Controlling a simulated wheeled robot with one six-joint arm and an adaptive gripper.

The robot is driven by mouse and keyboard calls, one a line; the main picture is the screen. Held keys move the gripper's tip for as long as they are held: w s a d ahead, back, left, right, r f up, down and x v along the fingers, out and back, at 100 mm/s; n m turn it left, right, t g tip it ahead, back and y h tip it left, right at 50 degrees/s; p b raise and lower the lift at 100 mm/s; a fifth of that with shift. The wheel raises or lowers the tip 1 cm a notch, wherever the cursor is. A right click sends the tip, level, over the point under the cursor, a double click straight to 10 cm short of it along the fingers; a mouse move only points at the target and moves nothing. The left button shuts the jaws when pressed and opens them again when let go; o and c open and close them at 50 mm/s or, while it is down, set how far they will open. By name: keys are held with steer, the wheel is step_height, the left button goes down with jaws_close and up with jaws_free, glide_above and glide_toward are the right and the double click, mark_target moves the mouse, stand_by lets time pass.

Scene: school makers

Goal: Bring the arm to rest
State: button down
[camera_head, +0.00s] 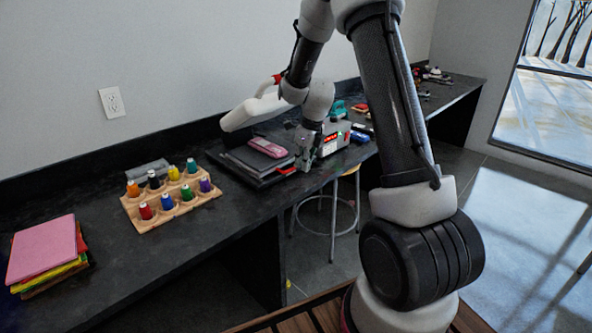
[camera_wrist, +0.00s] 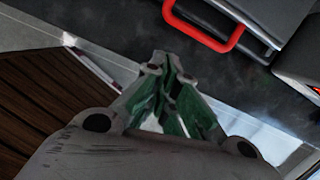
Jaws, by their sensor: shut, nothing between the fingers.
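The arm is bent, reaching out over the counter from the right.
A stool (camera_head: 328,231) stands below.

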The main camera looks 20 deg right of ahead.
steer(key=v, duration=0.8)
steer(key=s+r+n, duration=0.4)
steer(key=s+n, duration=0.6)
steer(key=s+a+r+n+t, duration=0.1)
steer(key=s+r+n, duration=0.4)
steer(key=s+n, duration=0.5)
steer(key=s+a+r+n+t+h, duration=0.1)
steer(key=s+r+n, duration=0.4)
steer(key=s+n, duration=0.5)
steer(key=shift+s+a+r, duration=0.2)
steer(key=shift+s, duration=0.7)
